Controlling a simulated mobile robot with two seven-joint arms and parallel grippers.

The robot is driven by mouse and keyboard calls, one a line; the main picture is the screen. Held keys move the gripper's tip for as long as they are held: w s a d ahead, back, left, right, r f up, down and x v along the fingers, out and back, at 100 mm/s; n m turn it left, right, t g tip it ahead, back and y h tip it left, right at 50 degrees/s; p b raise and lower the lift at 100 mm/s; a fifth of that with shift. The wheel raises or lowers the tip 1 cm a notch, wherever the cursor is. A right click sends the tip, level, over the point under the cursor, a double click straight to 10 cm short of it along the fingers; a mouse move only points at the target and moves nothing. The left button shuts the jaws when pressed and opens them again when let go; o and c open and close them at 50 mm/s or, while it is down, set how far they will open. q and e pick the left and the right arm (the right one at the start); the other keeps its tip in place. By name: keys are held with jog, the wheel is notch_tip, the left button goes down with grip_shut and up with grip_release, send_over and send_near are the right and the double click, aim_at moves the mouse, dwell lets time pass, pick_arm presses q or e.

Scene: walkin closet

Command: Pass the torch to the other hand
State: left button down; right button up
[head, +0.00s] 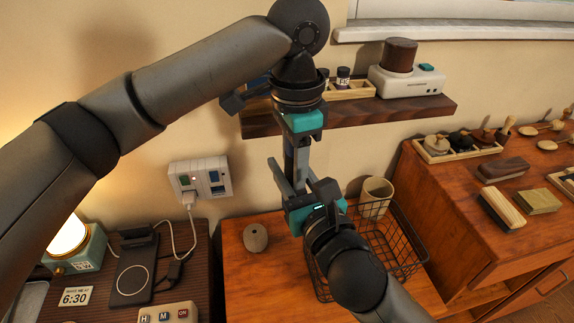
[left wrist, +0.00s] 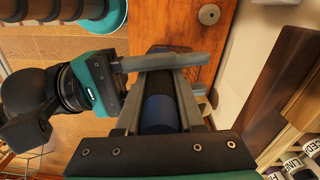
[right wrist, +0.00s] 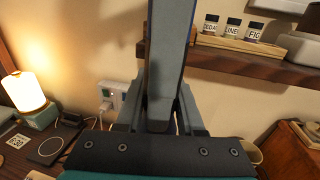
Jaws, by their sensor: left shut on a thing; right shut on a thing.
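The torch shows best in the left wrist view as a dark cylinder with a blue end (left wrist: 160,112), lying lengthwise between my left fingers. My left gripper (head: 293,172) points down and is shut on the torch. My right gripper (head: 301,186) comes in from the lower right and is also shut on it, its fingers crossing the left fingers. The right gripper also shows at the left of the left wrist view (left wrist: 165,64). In the head and right wrist views, the fingers hide most of the torch.
A black wire basket (head: 402,246) and a beige cup (head: 376,190) are below and right of the grippers. A wall shelf (head: 415,108) is close behind. A wall socket (head: 200,178) with a cable is at left.

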pick_arm(q)
jog(key=shift+d, duration=0.1)
dwell(0.3)
jog(key=shift+c, duration=2.2)
grip_release()
jog(key=shift+r, duration=0.1)
